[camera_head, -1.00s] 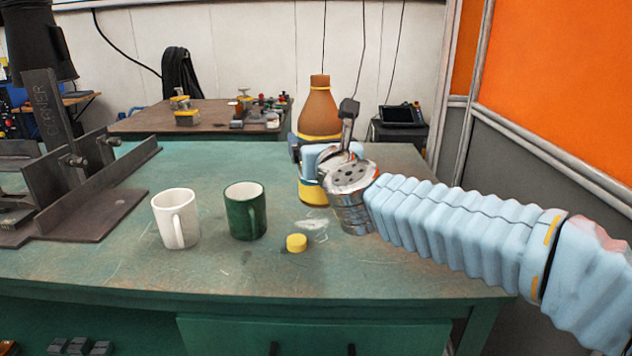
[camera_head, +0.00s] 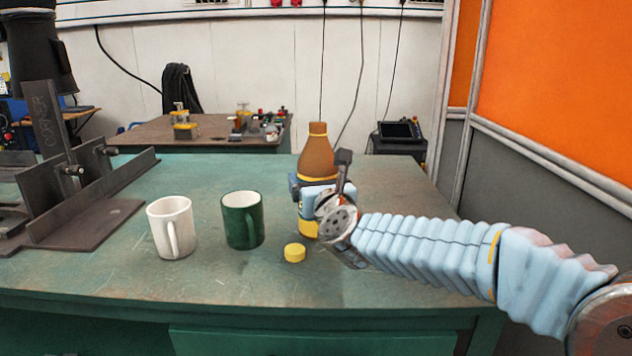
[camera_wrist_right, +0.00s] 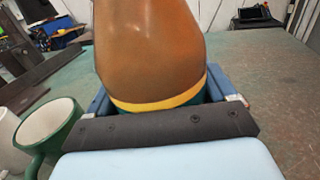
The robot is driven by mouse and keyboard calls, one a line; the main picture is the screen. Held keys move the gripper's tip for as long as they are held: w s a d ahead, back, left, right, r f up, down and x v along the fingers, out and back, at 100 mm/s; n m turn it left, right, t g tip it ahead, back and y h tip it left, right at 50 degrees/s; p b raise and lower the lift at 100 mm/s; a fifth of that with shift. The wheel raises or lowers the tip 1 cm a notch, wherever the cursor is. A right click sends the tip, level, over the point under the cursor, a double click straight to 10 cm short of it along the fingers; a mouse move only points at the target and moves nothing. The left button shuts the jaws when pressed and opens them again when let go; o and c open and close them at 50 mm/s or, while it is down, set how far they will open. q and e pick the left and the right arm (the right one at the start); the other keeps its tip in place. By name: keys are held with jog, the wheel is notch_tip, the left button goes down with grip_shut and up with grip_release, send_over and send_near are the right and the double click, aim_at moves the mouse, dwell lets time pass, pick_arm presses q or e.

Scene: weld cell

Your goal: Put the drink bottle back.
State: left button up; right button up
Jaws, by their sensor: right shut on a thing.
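The drink bottle (camera_head: 317,155) is brown with yellow bands and stands upright on the right half of the green table. My right gripper (camera_head: 318,190) is shut around its body. In the right wrist view the bottle (camera_wrist_right: 150,55) sits between the blue fingers, and its top is cut off. Its lower part is partly hidden by the gripper, and I cannot tell whether its base touches the table. A yellow cap (camera_head: 294,253) lies on the table in front of the bottle. My left gripper is not in view.
A green mug (camera_head: 242,220) and a white mug (camera_head: 171,228) stand left of the bottle. A dark steel fixture (camera_head: 75,215) fills the table's left side. The green table (camera_head: 390,190) is clear behind and right of my right gripper. An orange and grey partition (camera_head: 560,80) stands at right.

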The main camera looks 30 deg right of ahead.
jog(key=o, duration=1.4)
jog(key=shift+f, duration=0.1)
jog(key=shift+c, duration=0.2)
jog(key=v, duration=1.2)
